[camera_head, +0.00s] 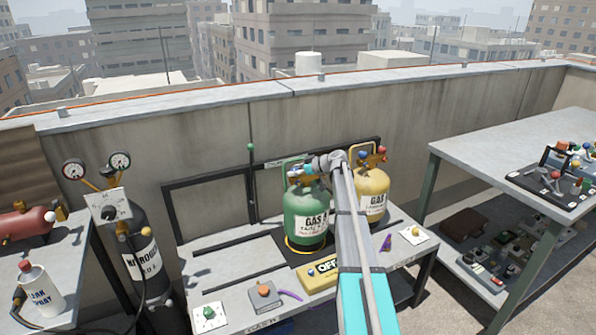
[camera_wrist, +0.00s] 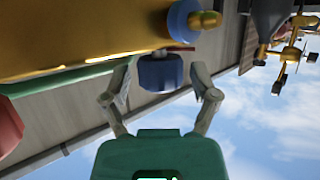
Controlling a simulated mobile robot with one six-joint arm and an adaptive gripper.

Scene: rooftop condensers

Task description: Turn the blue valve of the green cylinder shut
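The green cylinder (camera_head: 304,217) stands upright on the low bench, with brass fittings and a red knob (camera_head: 294,179) on top. Its blue valve (camera_head: 307,169) shows beside my gripper (camera_head: 322,166), which comes in from the right at the cylinder's top. In the wrist view, the blue valve (camera_wrist: 160,73) lies between the two spread fingers of my gripper (camera_wrist: 162,80). A gap shows on each side, so the fingers look open and not closed on it. A yellow brass body (camera_wrist: 75,35) and a green bar (camera_wrist: 65,80) show close by.
A yellow cylinder (camera_head: 372,192) with red and blue knobs stands just right, behind my arm. A yellow sign block (camera_head: 319,275) lies in front. A dark nitrogen cylinder (camera_head: 136,250) stands left. A higher table (camera_head: 490,160) is at right; a wall (camera_head: 200,155) runs behind.

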